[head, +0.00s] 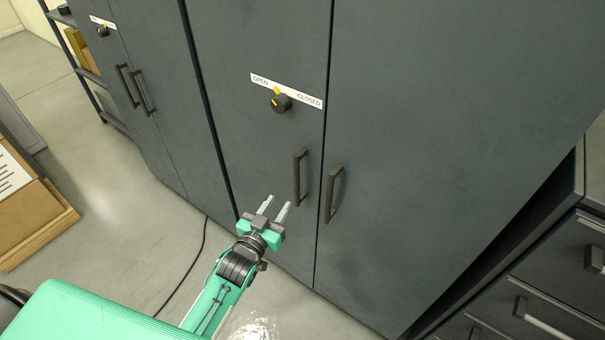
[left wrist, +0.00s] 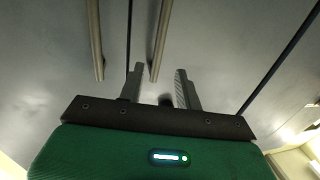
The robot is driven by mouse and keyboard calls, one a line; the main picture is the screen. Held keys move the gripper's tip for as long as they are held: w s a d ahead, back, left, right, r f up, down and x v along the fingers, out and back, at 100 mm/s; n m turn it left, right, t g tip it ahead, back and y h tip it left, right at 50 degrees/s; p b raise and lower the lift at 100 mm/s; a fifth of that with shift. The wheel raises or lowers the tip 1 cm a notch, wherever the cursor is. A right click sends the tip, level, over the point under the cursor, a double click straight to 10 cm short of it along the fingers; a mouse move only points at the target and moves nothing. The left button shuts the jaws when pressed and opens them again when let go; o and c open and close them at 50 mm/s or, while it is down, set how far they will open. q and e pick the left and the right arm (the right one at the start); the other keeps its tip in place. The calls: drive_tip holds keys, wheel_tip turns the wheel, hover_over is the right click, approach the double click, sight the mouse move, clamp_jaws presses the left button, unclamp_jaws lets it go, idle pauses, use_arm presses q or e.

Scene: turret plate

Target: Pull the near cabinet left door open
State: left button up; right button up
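The near cabinet's left door (head: 255,150) is shut, flush with the right door (head: 430,120). Its dark vertical bar handle (head: 299,180) is beside the seam, with the right door's handle (head: 333,195) across it. My left gripper (head: 278,202) is open and empty, below and left of the left door's handle, apart from it. In the left wrist view, the left door's handle (left wrist: 162,40) is beyond the open fingers (left wrist: 160,75), and the right door's handle (left wrist: 95,40) is further left. My right gripper is not in view.
A dark knob (head: 281,103) with a yellow mark sits under an OPEN/CLOSED label on the left door. Another cabinet (head: 150,60) stands further left. Drawers (head: 550,290) are at the lower right. A black cable (head: 190,270) lies on the floor.

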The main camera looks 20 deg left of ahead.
sight(295, 178)
use_arm(q)
drive_tip(key=w+p, duration=0.1)
drive_tip(key=w, duration=0.3)
drive_tip(key=w+d, duration=0.1)
drive_tip(key=w, duration=0.3)
drive_tip(key=w+d+p, duration=0.1)
drive_tip(key=w, duration=0.3)
drive_tip(key=shift+w+p, duration=0.1)
drive_tip(key=shift+p, duration=0.25)
drive_tip(key=shift+c, duration=0.4)
clamp_jaws()
